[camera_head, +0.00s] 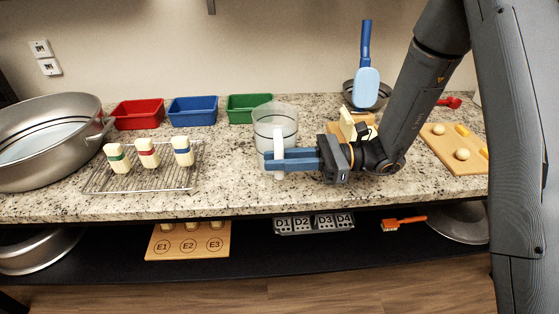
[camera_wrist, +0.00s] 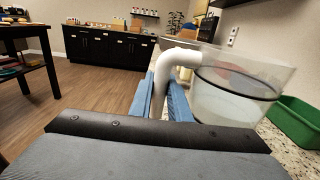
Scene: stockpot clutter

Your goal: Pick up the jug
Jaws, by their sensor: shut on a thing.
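The jug (camera_head: 276,115) is a clear, see-through vessel with a dark line around it and a white handle. It stands upright at the middle of the granite counter. My gripper (camera_head: 279,160) is at the jug's front, its blue fingers shut on the white handle. In the wrist view the handle (camera_wrist: 180,58) runs down between the two blue fingers, and the jug's clear body (camera_wrist: 235,88) is to the right. I cannot tell whether the jug's base touches the counter, as my fingers hide part of it.
A large metal stockpot (camera_head: 45,150) stands at the left. Red (camera_head: 137,114), blue (camera_head: 192,111) and green (camera_head: 249,108) bins line the back. A wire rack (camera_head: 140,182) holds three banded pieces. A cutting board (camera_head: 455,159) and a pan with a blue spatula (camera_head: 367,88) are at the right.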

